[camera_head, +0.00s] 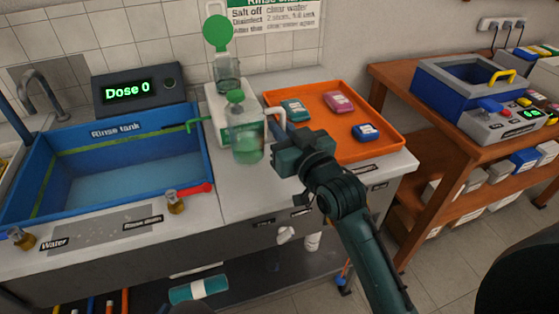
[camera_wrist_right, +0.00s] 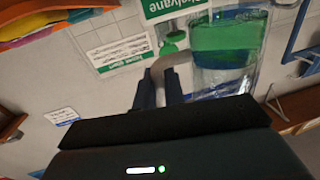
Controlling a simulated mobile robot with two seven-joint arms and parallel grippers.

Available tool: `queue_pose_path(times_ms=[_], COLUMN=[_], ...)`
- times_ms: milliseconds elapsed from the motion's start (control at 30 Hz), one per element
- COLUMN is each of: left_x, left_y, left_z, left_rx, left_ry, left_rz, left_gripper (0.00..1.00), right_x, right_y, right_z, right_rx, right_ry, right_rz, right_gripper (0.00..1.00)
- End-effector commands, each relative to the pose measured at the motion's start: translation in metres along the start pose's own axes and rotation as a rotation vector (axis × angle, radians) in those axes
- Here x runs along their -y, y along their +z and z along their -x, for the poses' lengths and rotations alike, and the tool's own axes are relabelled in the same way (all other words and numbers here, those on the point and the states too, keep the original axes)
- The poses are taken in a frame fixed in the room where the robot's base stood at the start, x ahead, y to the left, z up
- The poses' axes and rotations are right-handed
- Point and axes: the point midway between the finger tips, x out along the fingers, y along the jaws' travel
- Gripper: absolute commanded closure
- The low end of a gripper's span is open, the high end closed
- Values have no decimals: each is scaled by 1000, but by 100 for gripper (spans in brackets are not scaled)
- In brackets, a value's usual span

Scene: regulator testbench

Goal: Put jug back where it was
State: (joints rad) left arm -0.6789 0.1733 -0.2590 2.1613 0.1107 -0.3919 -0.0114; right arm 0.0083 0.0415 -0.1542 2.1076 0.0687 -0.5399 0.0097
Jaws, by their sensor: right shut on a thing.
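My right gripper (camera_head: 284,136) comes from the right and is shut on the jug's pale grey handle. In the right wrist view the handle (camera_wrist_right: 173,66) lies between the fingers of the right gripper (camera_wrist_right: 160,88), and the jug (camera_wrist_right: 226,60) shows clear and green beside them. My left gripper is not in view.
A blue rinse tank (camera_head: 105,165) is left of the jug, with a red-handled valve (camera_head: 192,192) in front. An orange tray (camera_head: 385,142) with several coloured packs is close behind my right gripper. A dose display (camera_head: 135,90) stands behind the tank. Bare counter (camera_head: 235,195) lies in front of the jug.

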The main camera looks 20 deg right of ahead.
Motion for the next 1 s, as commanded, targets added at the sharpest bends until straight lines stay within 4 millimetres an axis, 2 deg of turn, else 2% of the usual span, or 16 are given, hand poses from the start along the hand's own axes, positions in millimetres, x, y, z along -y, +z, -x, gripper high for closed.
queue_pose_path(times_ms=[33,233,433,900,933,1000], left_x=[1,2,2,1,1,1], left_y=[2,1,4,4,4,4], left_z=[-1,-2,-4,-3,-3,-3], left_rx=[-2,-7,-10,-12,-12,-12], left_ry=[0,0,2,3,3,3], left_rz=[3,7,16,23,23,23], left_gripper=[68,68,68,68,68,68], right_x=[0,-1,-2,-3,-3,-3], right_y=[10,27,55,64,65,64], right_z=[0,0,0,0,0,0], right_rx=[0,-3,0,-3,0,-1], right_ry=[0,1,2,2,2,2], right_rz=[-1,0,0,1,1,1], right_gripper=[100,100,100,100,88,82])
